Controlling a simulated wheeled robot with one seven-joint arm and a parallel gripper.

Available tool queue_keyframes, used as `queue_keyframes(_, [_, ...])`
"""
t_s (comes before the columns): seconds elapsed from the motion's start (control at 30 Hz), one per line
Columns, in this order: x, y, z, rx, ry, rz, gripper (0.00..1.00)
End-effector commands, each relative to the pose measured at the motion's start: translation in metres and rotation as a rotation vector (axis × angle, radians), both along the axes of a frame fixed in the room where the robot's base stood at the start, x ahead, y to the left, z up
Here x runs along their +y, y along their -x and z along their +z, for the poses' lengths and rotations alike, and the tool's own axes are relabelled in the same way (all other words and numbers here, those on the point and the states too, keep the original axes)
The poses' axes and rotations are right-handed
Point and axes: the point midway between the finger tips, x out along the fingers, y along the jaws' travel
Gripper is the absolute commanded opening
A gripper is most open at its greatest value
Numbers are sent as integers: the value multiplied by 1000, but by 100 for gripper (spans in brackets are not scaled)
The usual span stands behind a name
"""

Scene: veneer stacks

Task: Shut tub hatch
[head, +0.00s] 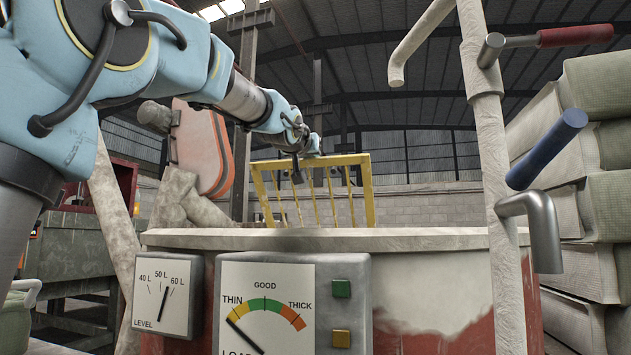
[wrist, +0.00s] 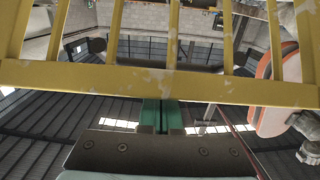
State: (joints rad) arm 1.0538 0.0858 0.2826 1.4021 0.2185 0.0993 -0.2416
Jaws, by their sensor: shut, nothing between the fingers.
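The tub (head: 450,280) stands in the lower middle of the head view, red with a thick pale coating. Its hatch is a yellow barred grate (head: 345,160) that stands raised above the rim. My gripper (head: 297,179) is at the hatch's upper left part in the head view. In the wrist view a yellow rail of the hatch (wrist: 80,78) crosses the whole picture, with its bars running up from it. My gripper also shows there (wrist: 161,112), its green fingertips shut together and empty, right at the rail. I cannot tell whether they touch it.
A level gauge (head: 163,295) and a thickness gauge (head: 270,310) are on the tub's front. A pale coated pipe (head: 490,130) with a red handle (head: 575,36) and blue handle (head: 546,148) rises at right. An orange guard (head: 200,150) stands behind left. Pale stacks (head: 605,190) stand far right.

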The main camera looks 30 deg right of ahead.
Motion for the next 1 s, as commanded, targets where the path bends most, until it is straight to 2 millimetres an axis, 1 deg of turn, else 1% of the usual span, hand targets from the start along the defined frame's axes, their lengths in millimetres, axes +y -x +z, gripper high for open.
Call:
queue_keyframes(0.03, [1, 2, -19, -6, 4, 0, 0])
queue_keyframes(0.6, [25, 28, -40, -124, 115, 0, 0])
queue_keyframes(1.0, [34, 37, -47, -174, 159, 1, 0])
